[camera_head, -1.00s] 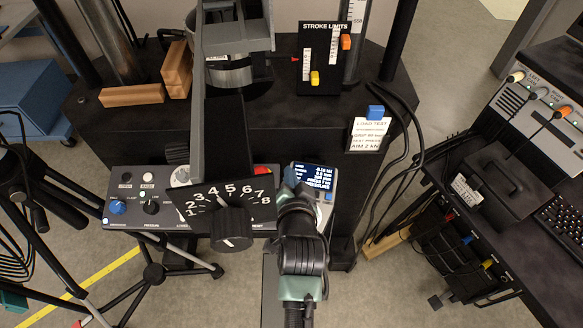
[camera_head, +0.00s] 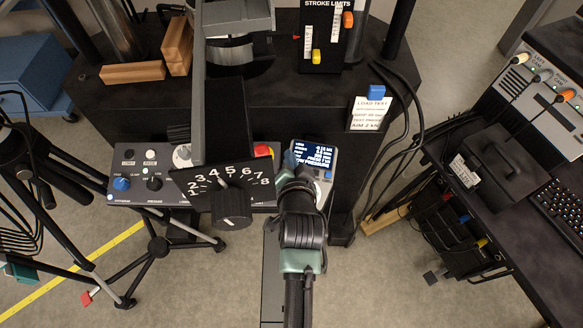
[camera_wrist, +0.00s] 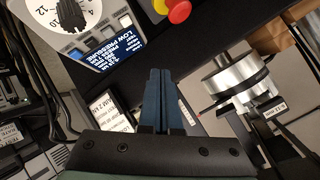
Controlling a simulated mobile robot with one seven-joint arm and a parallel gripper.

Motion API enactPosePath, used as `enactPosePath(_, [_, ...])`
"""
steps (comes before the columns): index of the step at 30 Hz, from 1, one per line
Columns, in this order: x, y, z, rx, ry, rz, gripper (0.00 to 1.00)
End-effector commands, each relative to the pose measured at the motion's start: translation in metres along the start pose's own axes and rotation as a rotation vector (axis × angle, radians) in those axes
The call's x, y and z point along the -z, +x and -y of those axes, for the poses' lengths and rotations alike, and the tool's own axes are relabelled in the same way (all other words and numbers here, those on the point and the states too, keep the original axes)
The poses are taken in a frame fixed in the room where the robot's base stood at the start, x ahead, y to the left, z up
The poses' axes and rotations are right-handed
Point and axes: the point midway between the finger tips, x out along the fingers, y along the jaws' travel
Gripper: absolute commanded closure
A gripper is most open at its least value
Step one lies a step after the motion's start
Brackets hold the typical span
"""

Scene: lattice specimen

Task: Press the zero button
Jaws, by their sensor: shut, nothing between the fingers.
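A small instrument box with a lit blue-and-white display (camera_head: 317,157) stands at the right end of the control panel in the head view. In the wrist view its display (camera_wrist: 120,42) reads LOW PRESSURE, beside a row of small buttons (camera_wrist: 92,43) and a numbered dial (camera_wrist: 72,12). I cannot read which button is zero. My gripper (camera_head: 290,160) is at the left edge of this box in the head view and hides part of it. In the wrist view my gripper's blue fingers (camera_wrist: 159,72) are together and empty, apart from the buttons.
A red-and-yellow stop button (camera_wrist: 176,9) sits near the display. A large numbered dial panel (camera_head: 222,185) stands left of my arm. A blue-topped load test card (camera_head: 370,115) and hanging cables (camera_head: 405,125) are to the right. A silver cylinder (camera_wrist: 235,78) is right of my fingers.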

Motion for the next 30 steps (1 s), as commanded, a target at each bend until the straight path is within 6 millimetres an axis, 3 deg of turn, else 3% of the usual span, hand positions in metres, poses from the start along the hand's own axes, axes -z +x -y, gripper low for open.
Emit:
enactPosePath(15, [-0.036,0.048,-0.036,0.0,0.0,0.0,1.0])
enactPosePath(30, [-0.038,0.052,-0.037,0.001,0.0,0.0,1.0])
